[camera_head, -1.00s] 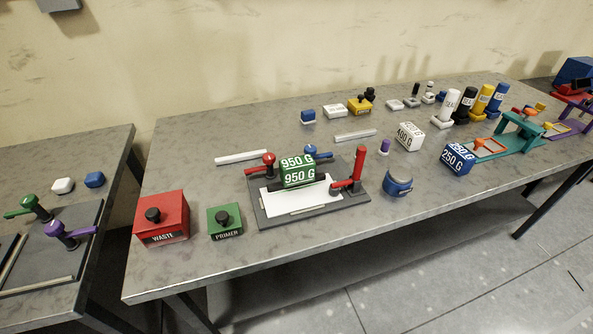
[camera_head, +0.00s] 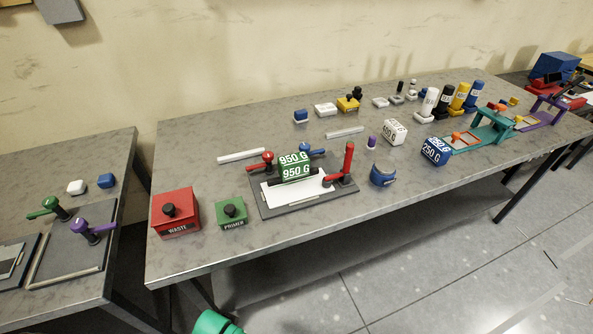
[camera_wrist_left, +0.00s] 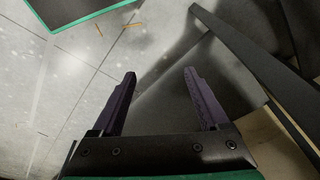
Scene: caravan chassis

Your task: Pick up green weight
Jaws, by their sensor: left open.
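The green weight (camera_head: 295,167), marked 950 G, sits on the white sheet of a grey plate fixture (camera_head: 275,209) on the long table. Red and blue handles stand around it on the fixture. My left gripper (camera_wrist_left: 160,85) shows in the left wrist view with its two dark fingers spread apart and nothing between them. It is over the floor, away from the weight, which is not in that view. A green rounded part (camera_head: 215,322), likely of my arm, shows at the bottom edge of the head view. My right gripper is not in view.
A red WASTE box (camera_head: 176,222) and a green PRIMER box (camera_head: 231,221) stand left of the fixture. A blue round object (camera_head: 383,174), a white weight (camera_head: 395,131) and a blue 250 G weight (camera_head: 436,151) stand right of it. A table leg (camera_wrist_left: 245,60) crosses the wrist view.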

